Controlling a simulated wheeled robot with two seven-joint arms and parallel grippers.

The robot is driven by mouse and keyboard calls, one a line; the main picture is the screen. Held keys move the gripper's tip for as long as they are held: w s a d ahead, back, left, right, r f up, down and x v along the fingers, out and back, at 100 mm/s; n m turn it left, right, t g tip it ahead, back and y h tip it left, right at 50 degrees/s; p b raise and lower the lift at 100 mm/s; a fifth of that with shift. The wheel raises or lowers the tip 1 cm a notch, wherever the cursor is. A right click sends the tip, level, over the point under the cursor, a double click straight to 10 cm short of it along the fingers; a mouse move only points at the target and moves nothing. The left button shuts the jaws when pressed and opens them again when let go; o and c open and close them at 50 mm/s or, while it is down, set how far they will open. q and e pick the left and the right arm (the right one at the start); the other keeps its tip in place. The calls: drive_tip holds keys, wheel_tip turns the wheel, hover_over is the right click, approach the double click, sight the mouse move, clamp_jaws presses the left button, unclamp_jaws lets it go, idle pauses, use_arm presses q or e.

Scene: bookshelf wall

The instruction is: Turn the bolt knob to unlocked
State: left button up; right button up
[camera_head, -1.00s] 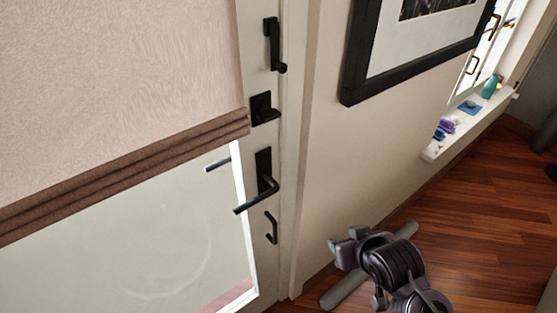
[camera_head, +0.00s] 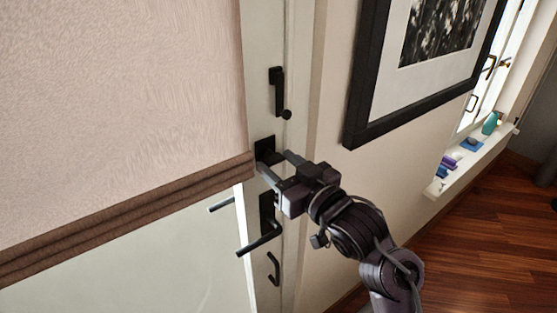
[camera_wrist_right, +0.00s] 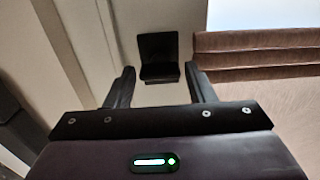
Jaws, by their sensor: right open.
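The bolt knob (camera_head: 265,148) is a black piece on a square plate on the white door frame, above the door lever. My right gripper (camera_head: 276,162) is open, with its two fingertips close to the knob, one on each side of it. In the right wrist view the knob (camera_wrist_right: 158,58) lies ahead, between and just beyond the fingers (camera_wrist_right: 160,80). No contact shows. The gripper partly covers the knob's lower right in the head view. My left gripper is not in view.
A black door lever (camera_head: 262,238) and a hook-shaped pull (camera_head: 273,268) sit below the knob. A black latch (camera_head: 278,92) is above. A brown-edged blind (camera_head: 120,205) hangs to the left. A framed picture (camera_head: 365,95) hangs on the wall to the right.

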drive_tip(key=shift+w+a, duration=0.2)
drive_tip(key=shift+w, duration=0.1)
drive_tip(key=c, duration=0.7)
